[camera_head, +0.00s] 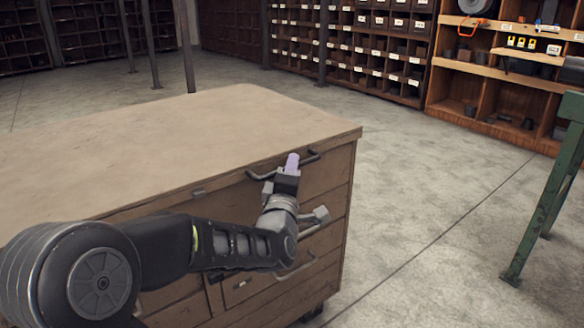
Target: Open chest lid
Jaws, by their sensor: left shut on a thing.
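The chest (150,130) is a brown cabinet with a wide flat top and several drawers in its front. Its closed top lies flat. A dark bar handle (312,157) sits on the front face just under the top edge, near the right corner. My left gripper (290,165) is at this handle, its lilac-tipped fingers shut on it. The fingers and wrist hide the middle of the handle. My left arm crosses in front of the chest and hides part of the drawers. My right gripper is out of view.
A lower drawer handle (296,267) is beneath my wrist. A green metal stand (545,195) is at the right edge. Shelves with labelled bins (370,50) and a wooden rack (500,95) line the back. The concrete floor (430,190) between chest and stand is clear.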

